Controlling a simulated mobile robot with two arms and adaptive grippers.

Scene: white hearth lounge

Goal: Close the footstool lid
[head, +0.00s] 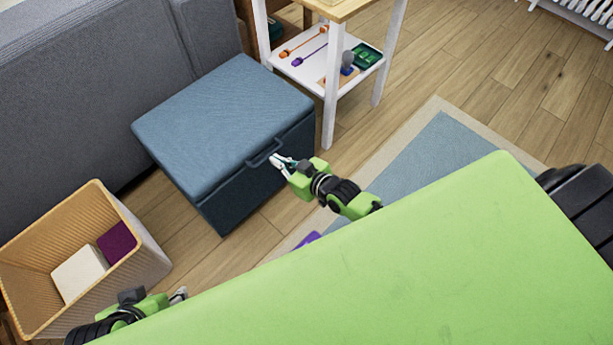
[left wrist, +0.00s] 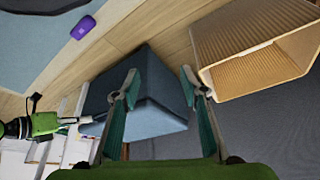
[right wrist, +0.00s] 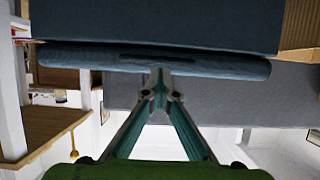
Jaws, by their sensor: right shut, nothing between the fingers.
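The blue-grey footstool (head: 255,175) stands against the grey sofa. Its padded lid (head: 220,115) lies flat over the box, with no clear gap showing. A loop handle (head: 264,153) sticks out from the lid's front edge. My right gripper (head: 277,161) is shut and empty, its fingertips at or just beside the handle; contact is unclear. In the right wrist view, the shut fingertips (right wrist: 158,72) are at the lid's edge (right wrist: 220,66), with the box (right wrist: 150,22) above in the inverted picture. My left gripper (head: 180,294) is open and empty near the basket; its spread fingers (left wrist: 158,82) show in the left wrist view.
A wicker basket (head: 150,250) with a white and a purple item stands left of the footstool. A white shelf table (head: 333,95) holding small tools stands close behind right. A blue rug (head: 430,155) lies right. A purple object (head: 308,239) lies on the floor, partly hidden.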

